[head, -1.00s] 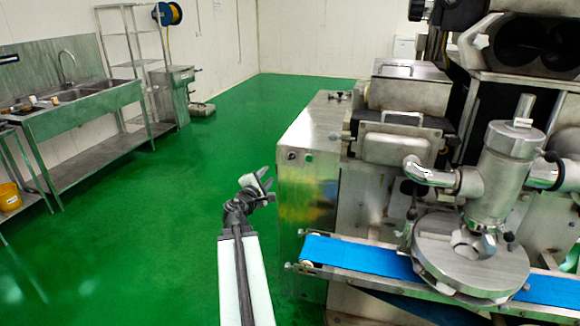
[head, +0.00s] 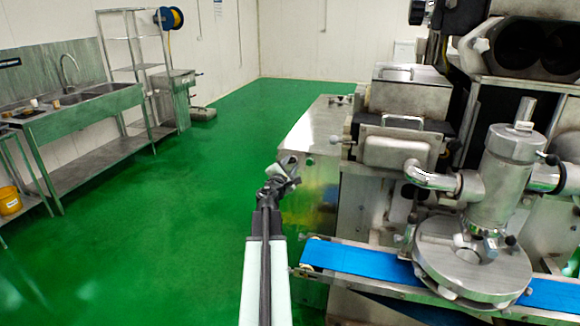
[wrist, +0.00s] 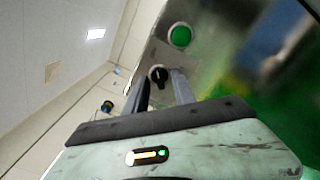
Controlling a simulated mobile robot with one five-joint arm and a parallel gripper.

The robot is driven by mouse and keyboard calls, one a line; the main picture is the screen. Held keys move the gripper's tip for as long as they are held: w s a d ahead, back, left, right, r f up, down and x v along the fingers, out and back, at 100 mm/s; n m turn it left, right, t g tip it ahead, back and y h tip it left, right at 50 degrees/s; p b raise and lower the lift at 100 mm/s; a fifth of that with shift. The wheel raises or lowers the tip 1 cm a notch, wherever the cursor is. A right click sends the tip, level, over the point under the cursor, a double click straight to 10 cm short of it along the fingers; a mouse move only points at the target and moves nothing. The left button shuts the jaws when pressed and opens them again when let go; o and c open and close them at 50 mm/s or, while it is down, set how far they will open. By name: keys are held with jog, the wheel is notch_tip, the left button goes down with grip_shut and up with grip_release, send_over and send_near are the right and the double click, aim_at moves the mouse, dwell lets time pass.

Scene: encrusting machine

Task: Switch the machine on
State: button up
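The machine's steel cabinet (head: 318,140) stands right of my arm in the head view. In the wrist view its panel carries a black rotary knob (wrist: 158,74) and a round green button (wrist: 180,36) with a pale rim. The green button also shows small in the head view (head: 310,161); the knob there is hidden behind my gripper (head: 285,168). In the wrist view my gripper (wrist: 158,78) is open, its two fingers pointing at the panel with the knob seen between their tips. A gap shows between fingers and knob; I cannot tell the remaining depth.
A blue conveyor belt (head: 352,260) juts from the machine, right of my arm. The round steel head (head: 470,268) sits over it. A sink bench (head: 85,110) and wire rack (head: 130,50) stand at the left wall. Green floor (head: 190,210) between is clear.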

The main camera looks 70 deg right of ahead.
jog(key=shift+a, duration=0.1)
grip_shut()
jog(key=shift+a, duration=0.15)
jog(key=shift+d+m, duration=0.2)
jog(key=shift+m, duration=0.5)
jog(key=m, duration=0.7)
jog(key=shift+r, duration=0.1)
jog(key=m, duration=0.4)
jog(key=shift+m, duration=2.7)
